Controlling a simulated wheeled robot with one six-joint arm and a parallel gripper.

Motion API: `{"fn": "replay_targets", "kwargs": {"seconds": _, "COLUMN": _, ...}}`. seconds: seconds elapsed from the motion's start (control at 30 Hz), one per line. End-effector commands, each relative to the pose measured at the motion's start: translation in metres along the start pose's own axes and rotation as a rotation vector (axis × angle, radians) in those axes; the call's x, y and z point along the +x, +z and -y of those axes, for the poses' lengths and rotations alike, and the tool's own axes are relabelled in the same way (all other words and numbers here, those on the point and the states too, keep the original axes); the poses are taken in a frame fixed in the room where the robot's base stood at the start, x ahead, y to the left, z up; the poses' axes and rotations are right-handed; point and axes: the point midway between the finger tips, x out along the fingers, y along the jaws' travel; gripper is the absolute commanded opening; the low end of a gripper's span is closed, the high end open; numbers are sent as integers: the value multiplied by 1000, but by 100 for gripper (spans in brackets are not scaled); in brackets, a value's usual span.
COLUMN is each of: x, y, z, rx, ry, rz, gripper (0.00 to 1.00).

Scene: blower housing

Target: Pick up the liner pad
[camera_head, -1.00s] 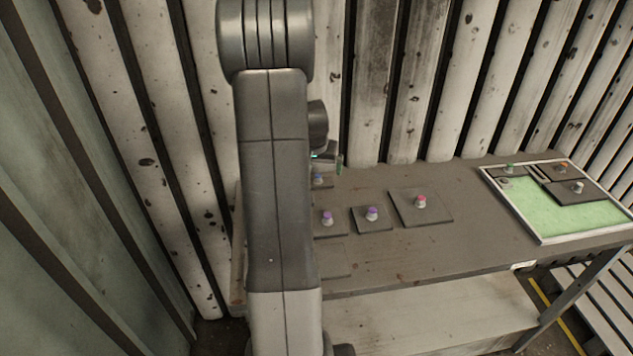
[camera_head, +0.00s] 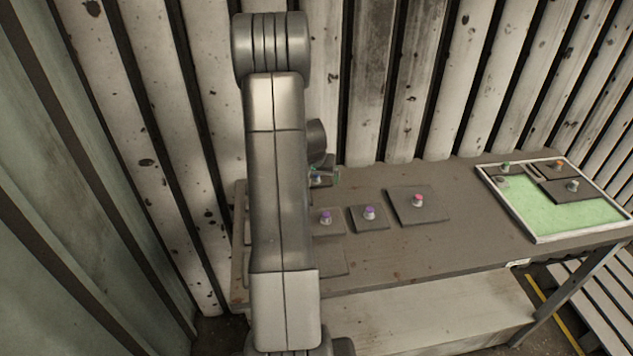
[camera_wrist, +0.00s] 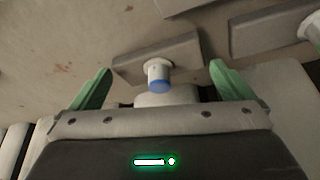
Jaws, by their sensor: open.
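In the wrist view my gripper (camera_wrist: 160,82) is open, with its two green fingers apart. A dark flat pad (camera_wrist: 185,48) with a white knob and blue cap (camera_wrist: 158,76) lies on the table between and just beyond the fingertips. The knob stands between the fingers, not visibly gripped. In the head view the same blue-capped knob (camera_head: 317,180) shows beside my gripper (camera_head: 325,177), mostly behind my arm. I cannot tell by its look which pad is the liner pad.
Several other knobbed pads lie on the brown table (camera_head: 460,235): two purple-capped ones (camera_head: 369,219) and a red-capped one (camera_head: 412,208). A white-rimmed tray (camera_head: 540,238) with a green floor holds several dark pads at the right. A corrugated wall stands close behind.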

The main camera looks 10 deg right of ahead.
Motion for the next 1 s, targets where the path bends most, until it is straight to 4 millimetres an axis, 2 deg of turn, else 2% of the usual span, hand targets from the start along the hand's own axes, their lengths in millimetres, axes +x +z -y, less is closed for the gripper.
{"fn": "replay_targets", "kwargs": {"seconds": 0.03, "x": 0, "y": 0, "z": 0, "rx": 0, "ry": 0, "rz": 0, "gripper": 98}}
{"fn": "replay_targets", "kwargs": {"seconds": 0.17, "x": 0, "y": 0, "z": 0, "rx": 0, "ry": 0, "rz": 0, "gripper": 72}}
{"fn": "replay_targets", "kwargs": {"seconds": 0.2, "x": 0, "y": 0, "z": 0, "rx": 0, "ry": 0, "rz": 0, "gripper": 70}}
{"fn": "replay_targets", "kwargs": {"seconds": 0.5, "x": -1, "y": 0, "z": 0, "rx": 0, "ry": 0, "rz": 0, "gripper": 70}}
{"fn": "replay_targets", "kwargs": {"seconds": 0.63, "x": -8, "y": -4, "z": 0, "rx": 0, "ry": 1, "rz": -2, "gripper": 70}}
{"fn": "replay_targets", "kwargs": {"seconds": 1.0, "x": -70, "y": -30, "z": 0, "rx": 1, "ry": 1, "rz": -4, "gripper": 69}}
